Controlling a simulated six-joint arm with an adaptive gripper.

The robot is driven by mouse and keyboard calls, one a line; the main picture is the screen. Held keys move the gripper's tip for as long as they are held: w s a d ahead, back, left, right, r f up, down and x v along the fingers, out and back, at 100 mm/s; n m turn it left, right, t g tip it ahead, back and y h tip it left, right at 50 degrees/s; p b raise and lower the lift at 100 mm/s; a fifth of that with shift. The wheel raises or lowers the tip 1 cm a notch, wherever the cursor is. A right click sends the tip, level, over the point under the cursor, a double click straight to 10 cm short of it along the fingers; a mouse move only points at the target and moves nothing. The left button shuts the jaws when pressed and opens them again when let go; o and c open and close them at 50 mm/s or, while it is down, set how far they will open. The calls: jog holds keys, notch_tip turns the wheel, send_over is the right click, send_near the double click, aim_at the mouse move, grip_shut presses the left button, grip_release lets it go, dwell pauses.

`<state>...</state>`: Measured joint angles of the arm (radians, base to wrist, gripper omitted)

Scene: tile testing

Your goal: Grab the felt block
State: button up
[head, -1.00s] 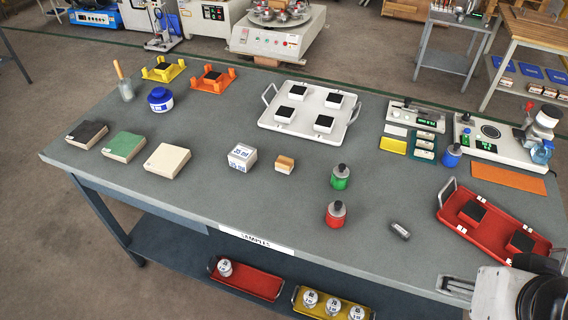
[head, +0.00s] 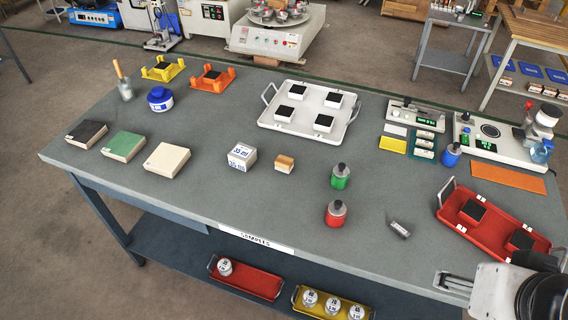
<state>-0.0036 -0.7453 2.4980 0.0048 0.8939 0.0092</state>
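A small block (head: 284,163) with a tan wood-coloured top and a paler lower part sits on the grey bench, right of a white box marked 35. It looks like the felt block. It stands clear of its neighbours. My gripper (head: 453,283) shows only in part at the lower right, over the bench's front edge, far to the right of the block and nearer the camera. Its fingers are too small and partly hidden to tell whether they are open or shut. I see nothing held in it.
The white box (head: 242,157) stands close left of the block. Green (head: 341,177) and red (head: 336,214) bottles and a small metal cylinder (head: 400,229) lie between gripper and block. A white tray (head: 351,118) is behind; a red tray (head: 451,220) is at right. Bench front centre is clear.

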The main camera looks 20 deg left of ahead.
jog(key=w+a+r+m+t+y, duration=0.35)
jog(key=w+a+m, duration=0.45)
jog(key=w+a, duration=0.85)
jog(key=m+t+h, duration=0.2)
jog(key=m+t, duration=0.2)
jog(key=m, duration=2)
send_over(283, 165)
jog(key=s, duration=0.3)
notch_tip(283, 165, down, 17)
jog(key=s+f+m, duration=0.1)
jog(key=s+f+m+h, duration=0.1)
jog(key=f, duration=0.1)
jog(key=s+f+m+h, duration=0.1)
jog(key=f+m, duration=0.1)
jog(key=shift+a+f, duration=0.25)
jog(key=shift+a, duration=0.1)
jog(key=shift+s+f+m+t+h, duration=0.25)
jog(key=shift+s+f+m+h, duration=0.1)
jog(key=shift+m, duration=0.15)
jog(key=shift+w, duration=0.1)
jog(key=shift+w, duration=0.1)
jog(key=shift+x, duration=1.2)
